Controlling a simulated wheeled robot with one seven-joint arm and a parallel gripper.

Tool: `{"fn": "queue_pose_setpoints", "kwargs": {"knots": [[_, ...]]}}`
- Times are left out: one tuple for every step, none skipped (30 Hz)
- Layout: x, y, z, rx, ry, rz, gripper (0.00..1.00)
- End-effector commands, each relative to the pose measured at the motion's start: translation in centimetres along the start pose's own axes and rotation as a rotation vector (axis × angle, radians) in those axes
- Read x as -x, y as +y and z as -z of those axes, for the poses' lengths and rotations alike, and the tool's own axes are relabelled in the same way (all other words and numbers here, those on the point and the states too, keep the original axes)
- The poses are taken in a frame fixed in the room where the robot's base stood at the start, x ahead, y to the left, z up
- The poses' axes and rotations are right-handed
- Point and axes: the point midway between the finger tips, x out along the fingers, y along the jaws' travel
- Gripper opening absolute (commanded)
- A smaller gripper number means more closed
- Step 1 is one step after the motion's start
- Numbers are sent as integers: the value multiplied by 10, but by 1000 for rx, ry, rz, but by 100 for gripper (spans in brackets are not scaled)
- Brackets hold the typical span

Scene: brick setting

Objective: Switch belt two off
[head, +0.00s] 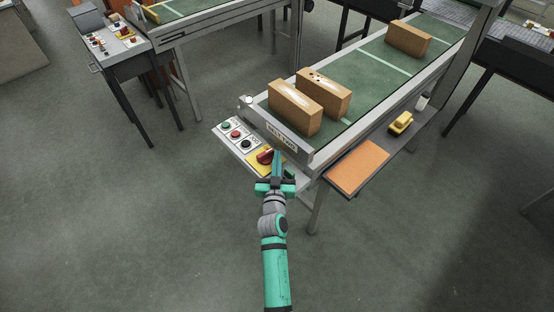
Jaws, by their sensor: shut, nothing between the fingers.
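A conveyor with a green belt (372,72) stands right of centre. A label plate (283,139) is on its near end; its lettering is too small to read surely. Below the plate, a pale control panel (231,142) carries a green button (226,125), a red button (236,134), a black button (246,144) and a red rotary knob (264,156) on a yellow plate (262,167). My gripper (277,155) is shut and empty, with its fingertips just right of the red knob. I cannot tell whether they touch it.
Several brown bricks (294,108) stand on the belt. An orange board (357,167) and a yellow device (401,122) are on the side shelf. Another conveyor (213,22) with its own control panel (116,41) is at back left. The floor at left is clear.

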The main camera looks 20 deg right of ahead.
Motion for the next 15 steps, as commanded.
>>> {"fn": "queue_pose_setpoints", "kwargs": {"knots": [[0,0,0,0,0,0,0],[0,0,0,0,0,0,0],[0,0,0,0,0,0,0],[0,0,0,0,0,0,0],[0,0,0,0,0,0,0],[0,0,0,0,0,0,0],[0,0,0,0,0,0,0],[0,0,0,0,0,0,0],[0,0,0,0,0,0,0],[0,0,0,0,0,0,0],[0,0,0,0,0,0,0],[1,0,0,0,0,0,0],[2,0,0,0,-1,0,0],[4,0,-1,0,-1,0,0],[7,0,-1,-1,-1,1,0]]}}
